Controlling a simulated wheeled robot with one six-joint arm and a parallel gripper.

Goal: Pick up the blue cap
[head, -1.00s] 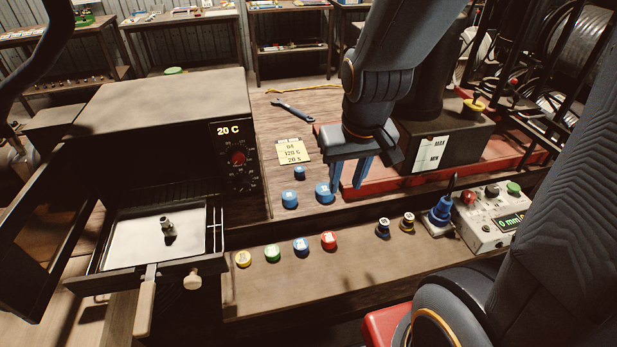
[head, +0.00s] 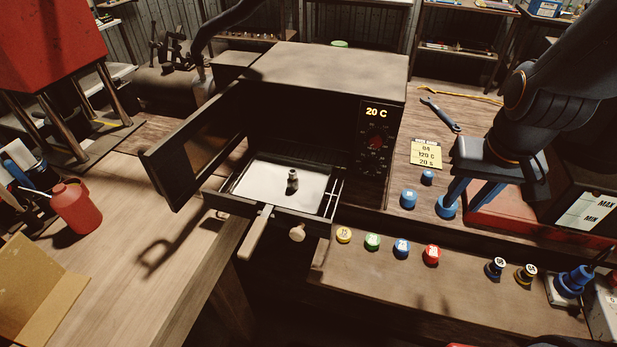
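Several blue caps are in the head view. A small blue cap (head: 427,178) and a larger blue cap (head: 409,198) stand on the wooden bench right of the oven. Another blue cap (head: 446,207) stands beside them, partly hidden by my gripper's left finger. A further blue cap (head: 402,249) with a pale top mark stands on the front ledge between a green and a red cap. My gripper (head: 462,207) points down with its two blue fingers apart. I see nothing held between them. I cannot tell whether the left finger touches the cap.
The oven (head: 325,80) reads 20 C, its door open and its tray (head: 250,185) holding a small metal fitting (head: 292,178). A note (head: 426,153) and wrench (head: 440,114) lie behind. A red base (head: 500,215) is right.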

